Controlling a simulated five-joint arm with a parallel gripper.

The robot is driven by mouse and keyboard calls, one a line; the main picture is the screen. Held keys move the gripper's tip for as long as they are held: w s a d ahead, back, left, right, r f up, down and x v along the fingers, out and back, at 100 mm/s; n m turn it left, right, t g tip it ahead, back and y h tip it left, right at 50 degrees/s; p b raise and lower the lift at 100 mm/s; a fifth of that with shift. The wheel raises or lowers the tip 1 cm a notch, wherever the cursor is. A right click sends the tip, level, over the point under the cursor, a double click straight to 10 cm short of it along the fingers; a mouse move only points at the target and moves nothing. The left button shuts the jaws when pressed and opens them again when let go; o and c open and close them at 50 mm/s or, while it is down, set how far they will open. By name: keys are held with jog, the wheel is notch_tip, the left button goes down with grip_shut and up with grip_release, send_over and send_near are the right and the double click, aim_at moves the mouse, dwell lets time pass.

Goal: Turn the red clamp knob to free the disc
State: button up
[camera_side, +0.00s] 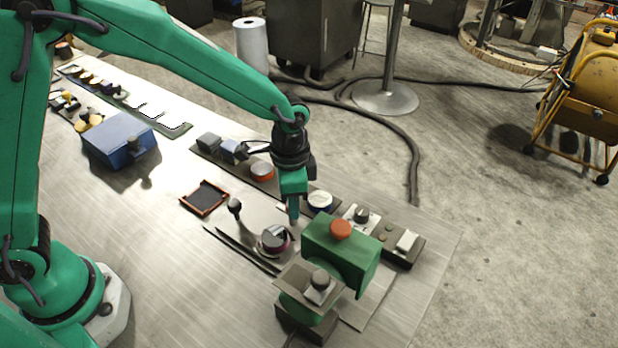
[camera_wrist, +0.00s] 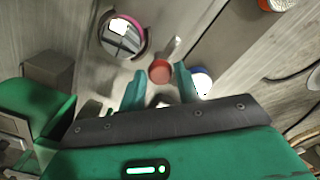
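The red clamp knob (camera_wrist: 160,71) shows in the wrist view, framed in the gap between my two fingertips. My gripper (camera_wrist: 159,76) is open, with space visible between the fingers. Whether the fingers are level with the knob or above it cannot be told. In the side view my gripper (camera_side: 292,212) points down beside the disc, and its fingers mostly hide the knob. The round, shiny disc (camera_wrist: 122,38) has a pink-purple rim and lies up and left of the knob in the wrist view. It also shows in the side view (camera_side: 273,241).
A green machine housing (camera_side: 355,262) with an orange-red button (camera_side: 340,228) stands close to the right of my gripper. A white-and-blue round part (camera_side: 320,200) sits just behind. A small dark-topped tray (camera_side: 205,197) lies left. The metal table is clear at front left.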

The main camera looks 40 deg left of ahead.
jog(key=shift+o, duration=1.3)
jog(key=shift+r, duration=3.95)
jog(key=shift+a+r, duration=0.2)
jog(key=shift+a, duration=0.05)
jog(key=s+a+r+n+t, duration=0.35)
jog(key=s+a+r, duration=0.25)
jog(key=a+r, duration=0.3)
jog(key=s+a+r+n+t, duration=0.1)
jog(key=s+a+n+t, duration=0.1)
jog(key=s+a+n, duration=0.3)
jog(key=s+a, duration=0.4)
jog(key=s, duration=0.1)
jog(key=shift+s+a+n, duration=0.25)
jog(key=shift+s+n, duration=0.05)
jog(key=shift+n, duration=0.05)
